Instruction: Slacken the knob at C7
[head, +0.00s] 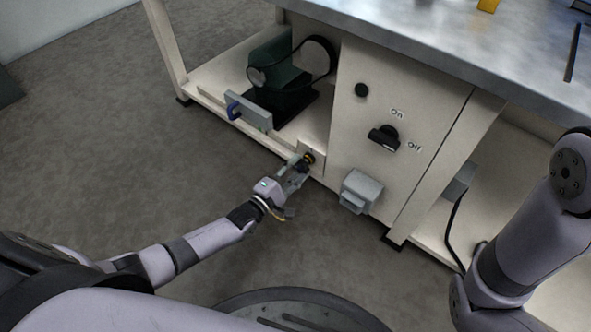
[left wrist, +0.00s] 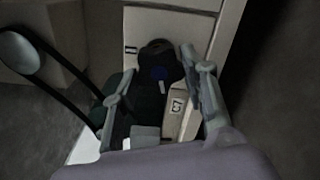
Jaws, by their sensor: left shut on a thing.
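The knob at C7 is a small dark round knob (head: 309,157) low on the cream bench frame, left of the switch panel. In the left wrist view the black knob (left wrist: 158,58) has a blue centre, and a white label reading C7 (left wrist: 176,105) sits just below it. My left gripper (head: 301,163) reaches it from the front left and is shut on it, with one finger on each side; it also shows in the left wrist view (left wrist: 160,82). The fingertips partly hide the knob in the head view. My right gripper is out of view; only its arm shows.
A dark green belt-driven machine (head: 277,75) stands on the lower shelf, with a grey block and blue handle (head: 249,110) before it. A black On/Off switch (head: 384,138) and a grey box (head: 360,191) are on the panel to the right. The floor (head: 130,160) is clear.

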